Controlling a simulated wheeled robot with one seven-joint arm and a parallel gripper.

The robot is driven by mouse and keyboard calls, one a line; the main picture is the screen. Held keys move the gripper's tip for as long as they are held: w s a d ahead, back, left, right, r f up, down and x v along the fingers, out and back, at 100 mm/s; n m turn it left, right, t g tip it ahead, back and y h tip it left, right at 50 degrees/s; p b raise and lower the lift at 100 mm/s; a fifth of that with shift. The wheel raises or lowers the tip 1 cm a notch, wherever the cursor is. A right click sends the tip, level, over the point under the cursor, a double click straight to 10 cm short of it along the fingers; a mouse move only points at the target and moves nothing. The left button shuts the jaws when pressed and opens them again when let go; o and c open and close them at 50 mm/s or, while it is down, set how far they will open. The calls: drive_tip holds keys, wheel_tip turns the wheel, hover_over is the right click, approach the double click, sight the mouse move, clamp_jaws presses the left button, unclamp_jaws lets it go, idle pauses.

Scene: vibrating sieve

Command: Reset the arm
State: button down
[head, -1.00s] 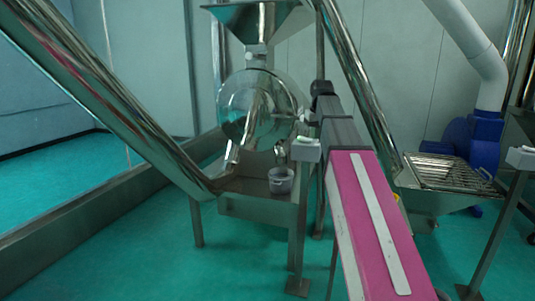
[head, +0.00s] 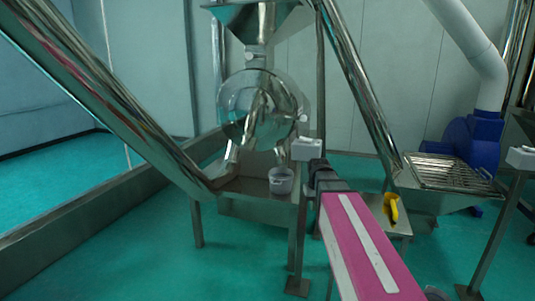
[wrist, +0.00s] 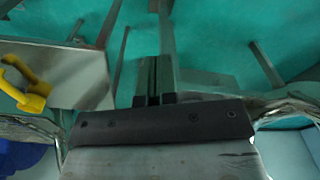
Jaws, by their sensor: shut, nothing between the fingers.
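My gripper (wrist: 154,98) shows in the wrist view with its two dark fingers together and nothing between them. It is above the teal floor, beside a small metal table (wrist: 75,65). In the head view my pink and white arm reaches forward from the lower right. Its dark wrist part (head: 325,178) is right of the bench with the grey pot (head: 281,180). The fingers cannot be made out in the head view.
A yellow handled object (head: 392,207) lies on the small metal table (head: 402,228) right of my arm. It also shows in the wrist view (wrist: 30,85). A steel sieve machine (head: 258,105) stands behind the pot. A blue blower (head: 475,140) stands at right.

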drive_tip(key=s+f+m, duration=0.1)
drive_tip(key=s+f, duration=1.2)
drive_tip(key=f, duration=0.4)
drive_tip(key=shift+s+f+g, duration=0.2)
drive_tip(key=shift+s+g, duration=0.05)
drive_tip(key=shift+g, duration=0.15)
